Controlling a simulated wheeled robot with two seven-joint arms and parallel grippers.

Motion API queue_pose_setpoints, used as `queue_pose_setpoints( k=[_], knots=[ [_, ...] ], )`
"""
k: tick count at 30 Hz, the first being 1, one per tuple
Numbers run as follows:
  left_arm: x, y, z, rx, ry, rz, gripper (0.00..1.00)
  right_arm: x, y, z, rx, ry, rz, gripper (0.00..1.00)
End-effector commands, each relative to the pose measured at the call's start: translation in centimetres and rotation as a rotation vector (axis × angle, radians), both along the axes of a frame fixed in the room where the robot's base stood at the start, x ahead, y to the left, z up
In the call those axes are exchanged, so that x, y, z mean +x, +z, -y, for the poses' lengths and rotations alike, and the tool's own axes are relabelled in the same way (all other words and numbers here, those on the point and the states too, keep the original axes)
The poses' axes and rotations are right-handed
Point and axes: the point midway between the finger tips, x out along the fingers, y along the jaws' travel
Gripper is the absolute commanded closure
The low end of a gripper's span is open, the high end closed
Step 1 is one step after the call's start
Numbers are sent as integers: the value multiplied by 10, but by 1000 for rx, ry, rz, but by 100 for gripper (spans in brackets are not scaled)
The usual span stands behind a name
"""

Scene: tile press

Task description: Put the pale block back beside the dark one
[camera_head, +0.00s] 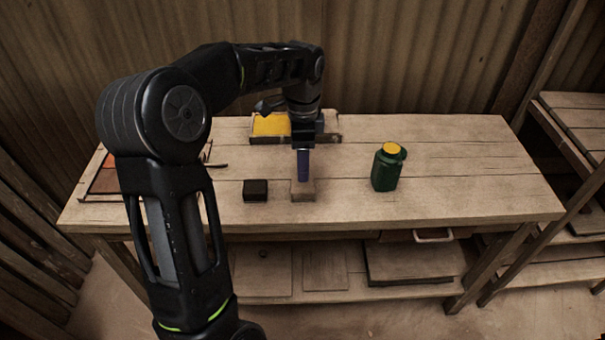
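The pale block (303,194) is a small wood-coloured piece near the front middle of the table. The dark block (255,191) is black and sits to its left, with a strip of bare table between them. My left gripper (303,179) points straight down, its blue fingers ending at or just above the top of the pale block. The fingers overlap from this angle, so I cannot tell whether they are open or shut, or whether they touch the block. My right gripper is not in view.
A green bottle with a yellow cap (387,167) stands right of the blocks. A tray with something yellow (270,125) lies at the back behind my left gripper. A reddish panelled board (103,181) lies at the left end.

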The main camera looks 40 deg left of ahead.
Motion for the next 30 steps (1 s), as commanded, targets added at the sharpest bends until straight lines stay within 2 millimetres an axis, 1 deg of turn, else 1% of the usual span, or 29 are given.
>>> queue_pose_setpoints(
  k=[1,3,7,30],
  knots=[
    [1,9,0,1,0,3,32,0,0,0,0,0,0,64],
    [1,18,0,1,0,3,32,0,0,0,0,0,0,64],
    [0,26,0,0,0,0,32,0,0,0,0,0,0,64],
    [0,27,0,1,0,-1,32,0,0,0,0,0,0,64]
  ],
)
